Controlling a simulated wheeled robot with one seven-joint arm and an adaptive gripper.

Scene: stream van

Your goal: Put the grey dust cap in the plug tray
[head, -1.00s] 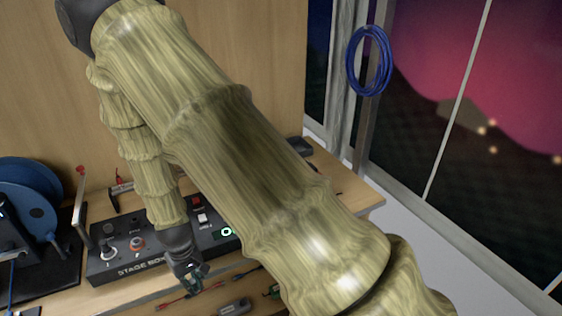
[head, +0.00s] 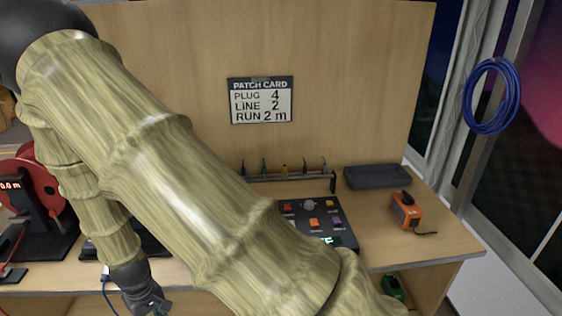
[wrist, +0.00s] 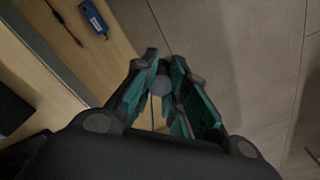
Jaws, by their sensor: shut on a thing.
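My gripper (wrist: 163,88) is shut on a small round grey piece, the grey dust cap (wrist: 161,85), in the wrist view. The fingers cover part of the cap. In the head view my gripper (head: 148,304) shows at the bottom edge, in front of the bench, and the cap cannot be made out there. A dark grey tray (head: 378,177), which looks like the plug tray, lies at the back right of the bench, well to the right of my gripper. Its inside looks empty.
My arm hides much of the bench. A control box (head: 345,225) and an orange device (head: 406,211) stand near the tray. A rack (head: 290,177) of small tools stands behind the box. A red reel (head: 35,185) is at left. Below the gripper is floor (wrist: 240,60).

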